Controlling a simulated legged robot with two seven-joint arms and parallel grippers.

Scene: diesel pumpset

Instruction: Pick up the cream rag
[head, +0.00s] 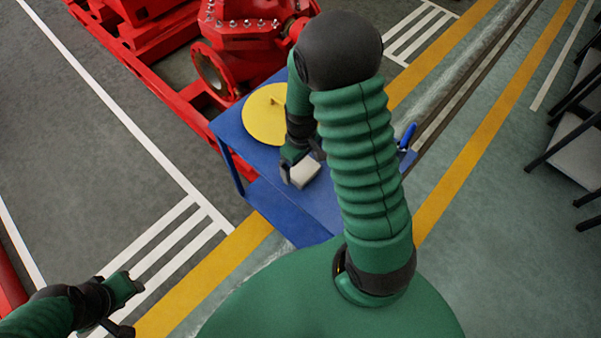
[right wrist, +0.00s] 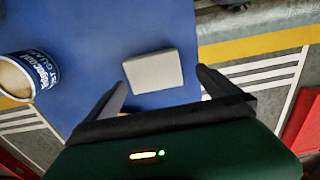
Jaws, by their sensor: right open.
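The cream rag (head: 305,174) is a small, flat, folded block lying on the blue table (head: 262,202). In the right wrist view the rag (right wrist: 153,71) lies just ahead of and between the finger lines, with blue tabletop around it. My right gripper (head: 301,166) is over the rag, its fingers apart and nothing held. In the right wrist view the right gripper (right wrist: 163,80) shows a finger on each side; contact with the rag cannot be told. My left gripper (head: 133,306) is open and empty at the lower left, away from the table.
A yellow disc (head: 262,117) lies on the table behind the gripper. A blue-handled tool (head: 407,135) is at the table's right. A labelled tin (right wrist: 30,77) stands left of the rag in the right wrist view. Red pump machinery (head: 240,55) stands behind the table.

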